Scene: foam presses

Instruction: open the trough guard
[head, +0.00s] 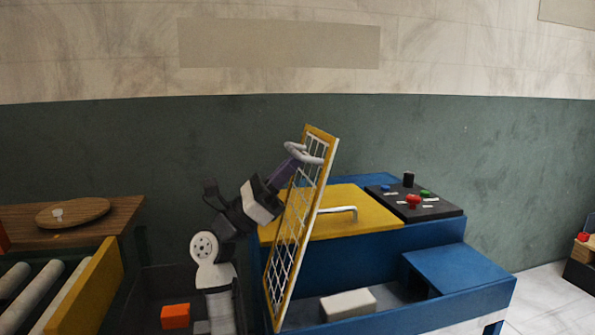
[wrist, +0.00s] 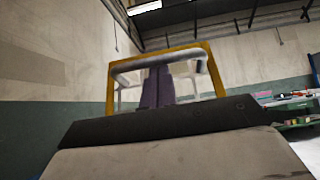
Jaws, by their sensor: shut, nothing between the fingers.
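The trough guard (head: 301,230) is a yellow-framed white mesh panel. In the head view it stands steeply raised at the left end of the blue press (head: 365,258), leaning a little right. Its pale tubular handle (head: 306,152) is near the top edge. The handle also crosses the wrist view as a bar (wrist: 172,61), with the yellow frame (wrist: 160,50) around it. My gripper (head: 293,160) is at the handle on the guard's left side. In the wrist view its purple fingers (wrist: 157,88) are together, just below the bar; contact is unclear.
A white block (head: 348,303) lies in the open trough. A yellow lid (head: 315,215) with a bar handle and a black control panel (head: 415,203) top the press. An orange block (head: 175,316) lies low beside my arm. A roller conveyor (head: 50,295) and wooden table (head: 105,215) stand left.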

